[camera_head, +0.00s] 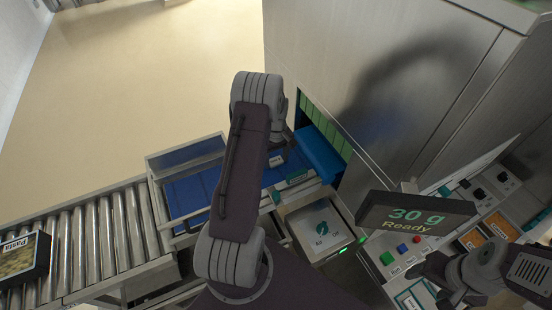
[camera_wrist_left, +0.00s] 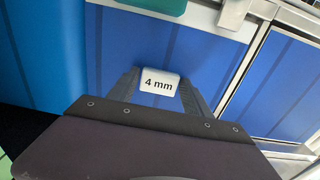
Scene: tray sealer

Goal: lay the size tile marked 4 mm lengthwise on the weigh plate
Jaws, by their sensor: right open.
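A small white tile (camera_wrist_left: 159,84) marked 4 mm sits between the fingertips of my left gripper (camera_wrist_left: 158,80) in the left wrist view, both fingers against its sides. In the head view the tile (camera_head: 277,160) is a pale patch below my left gripper (camera_head: 278,152), over the blue conveyor; its height above the belt cannot be told. My right gripper (camera_head: 432,283) is open at the lower right, over the control panel.
A display (camera_head: 413,214) reads 30 g, Ready. The blue conveyor (camera_head: 190,193) enters the steel machine (camera_head: 390,70). A roller conveyor (camera_head: 100,235) carries a pasta tray (camera_head: 22,262) at left. The panel has coloured buttons (camera_head: 402,248). My left arm covers part of the middle.

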